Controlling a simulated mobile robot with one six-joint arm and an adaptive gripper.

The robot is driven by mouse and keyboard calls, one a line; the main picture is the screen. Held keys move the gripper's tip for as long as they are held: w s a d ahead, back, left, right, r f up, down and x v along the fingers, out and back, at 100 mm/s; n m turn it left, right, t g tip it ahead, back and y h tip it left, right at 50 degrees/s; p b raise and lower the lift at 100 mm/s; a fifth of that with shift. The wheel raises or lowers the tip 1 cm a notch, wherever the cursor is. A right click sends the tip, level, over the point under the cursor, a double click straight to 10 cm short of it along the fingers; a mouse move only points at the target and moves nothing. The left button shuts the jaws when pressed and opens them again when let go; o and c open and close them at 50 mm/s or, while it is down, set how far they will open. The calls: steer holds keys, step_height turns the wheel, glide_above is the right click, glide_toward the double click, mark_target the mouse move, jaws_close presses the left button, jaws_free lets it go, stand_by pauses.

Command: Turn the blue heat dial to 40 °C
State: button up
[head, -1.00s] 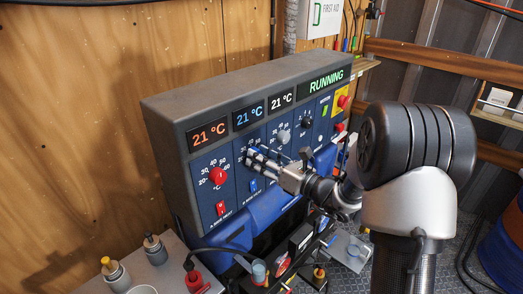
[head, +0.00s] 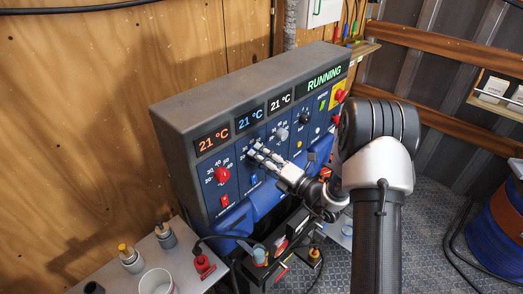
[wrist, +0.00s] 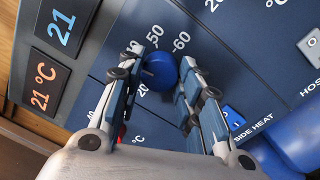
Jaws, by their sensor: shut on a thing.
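The blue heat dial (wrist: 158,72) is a round knob on the dark blue panel, seen between my fingertips in the wrist view. My gripper (wrist: 164,66) is shut on it, one finger on each side. In the head view my gripper (head: 262,156) reaches the panel's second column and its fingers mostly hide the dial. Scale marks 50 and 60 show beside the dial; other marks are partly hidden by the fingers. I cannot make out the dial's pointer. The blue display (head: 251,115) above it reads 21 °C.
A red dial (head: 221,174) is left of my gripper and a grey dial (head: 281,134) right of it. The green display (head: 324,77) reads RUNNING. A blue switch (wrist: 232,115) is close to my right finger. Bottles and a cup (head: 157,283) stand at lower left.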

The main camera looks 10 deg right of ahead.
steer(key=shift+m+p, duration=0.75)
steer(key=shift+m, duration=0.35)
steer(key=o, duration=1.1)
steer(key=shift+c, duration=0.2)
steer(key=v, duration=1.2)
steer(key=shift+a, duration=0.1)
